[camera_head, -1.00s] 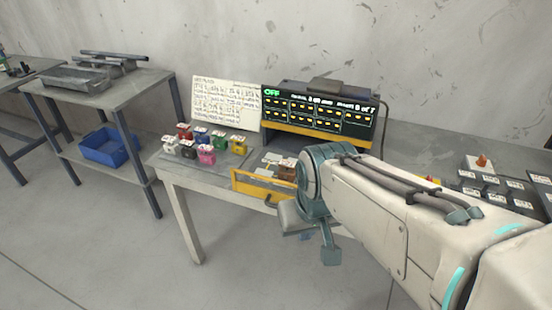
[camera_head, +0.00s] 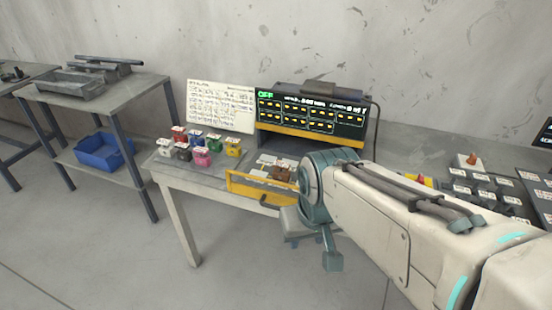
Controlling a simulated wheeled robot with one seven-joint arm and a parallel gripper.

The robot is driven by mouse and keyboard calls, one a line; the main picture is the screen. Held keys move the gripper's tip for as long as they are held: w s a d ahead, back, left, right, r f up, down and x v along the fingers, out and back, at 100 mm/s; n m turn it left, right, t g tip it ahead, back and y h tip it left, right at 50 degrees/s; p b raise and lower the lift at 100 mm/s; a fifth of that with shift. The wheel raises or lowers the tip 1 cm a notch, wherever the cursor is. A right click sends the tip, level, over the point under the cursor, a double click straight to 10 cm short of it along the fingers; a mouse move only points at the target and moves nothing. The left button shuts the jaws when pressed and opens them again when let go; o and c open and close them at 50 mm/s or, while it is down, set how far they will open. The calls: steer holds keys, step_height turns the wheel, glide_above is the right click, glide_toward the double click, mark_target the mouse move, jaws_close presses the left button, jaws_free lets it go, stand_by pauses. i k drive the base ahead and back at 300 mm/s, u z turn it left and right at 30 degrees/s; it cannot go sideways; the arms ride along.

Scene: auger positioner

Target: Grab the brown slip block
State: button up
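A brown block (camera_head: 281,173) sits in the yellow-fronted tray (camera_head: 245,189) at the front of the table, just left of my arm's teal joint. It is small in the view and partly hidden by that joint. Several other coloured blocks stand in a group to the left, among them a red one (camera_head: 179,134), a yellow one (camera_head: 233,146) and a pink one (camera_head: 200,157). My gripper (camera_head: 331,260) hangs low at the end of my arm, in front of the table and right of the tray. Its fingers are not clear enough to show whether they are open or hold anything.
A dark display panel (camera_head: 310,114) reading OFF stands behind the tray, beside a white written board (camera_head: 221,106). Button panels (camera_head: 490,188) lie at the right. A second table with a metal tray (camera_head: 72,84) and a blue bin (camera_head: 103,151) stands left. Floor between the tables is clear.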

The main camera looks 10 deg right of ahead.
mark_target(281, 174)
steer(key=u, duration=0.1)
steer(key=k, duration=0.2)
steer(key=z, duration=0.5)
steer(key=i, duration=1.05)
steer(key=z, duration=0.05)
